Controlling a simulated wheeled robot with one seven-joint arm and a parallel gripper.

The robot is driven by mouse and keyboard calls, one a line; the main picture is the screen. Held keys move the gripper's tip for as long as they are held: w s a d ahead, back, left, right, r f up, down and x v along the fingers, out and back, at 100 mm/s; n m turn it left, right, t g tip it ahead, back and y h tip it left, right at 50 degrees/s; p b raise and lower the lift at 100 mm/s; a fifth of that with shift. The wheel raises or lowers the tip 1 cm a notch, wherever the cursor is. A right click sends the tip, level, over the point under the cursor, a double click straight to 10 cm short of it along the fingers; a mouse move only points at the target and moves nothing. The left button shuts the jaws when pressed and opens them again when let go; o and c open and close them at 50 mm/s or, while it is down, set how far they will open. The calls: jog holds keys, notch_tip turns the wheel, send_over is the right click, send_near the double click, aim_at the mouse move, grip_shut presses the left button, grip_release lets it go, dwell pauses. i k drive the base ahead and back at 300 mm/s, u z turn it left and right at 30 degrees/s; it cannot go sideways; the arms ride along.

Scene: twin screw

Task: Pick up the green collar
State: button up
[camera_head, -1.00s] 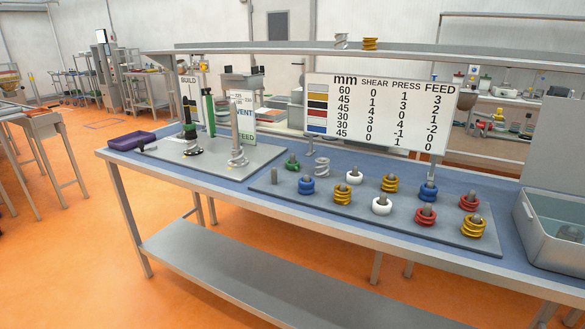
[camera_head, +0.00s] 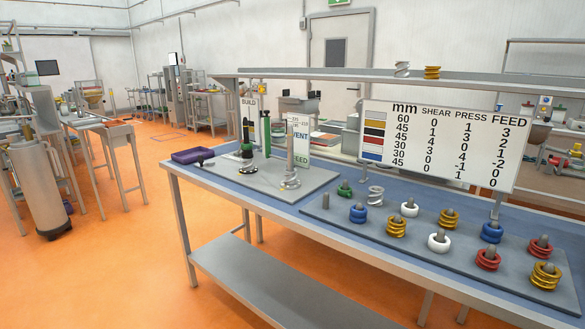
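The green collar (camera_head: 344,190) is a small dark-green ring at the back left of a flat grey peg plate (camera_head: 385,240) on the blue-topped bench. It sits low around a peg, between a bare peg (camera_head: 326,201) and a silver coil (camera_head: 376,197). My gripper is not in view, so its state does not show.
Blue, gold, white and red collars stand on the same plate, such as a blue collar (camera_head: 358,213). A build plate (camera_head: 222,172) with upright posts and a purple tray (camera_head: 193,156) are left. A number board (camera_head: 438,145) stands behind. Orange floor is clear in front.

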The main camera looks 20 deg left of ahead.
aim_at(341, 193)
jog(key=k, duration=0.5)
jog(key=u, duration=0.75)
jog(key=i, duration=1.95)
jog(key=z, duration=0.1)
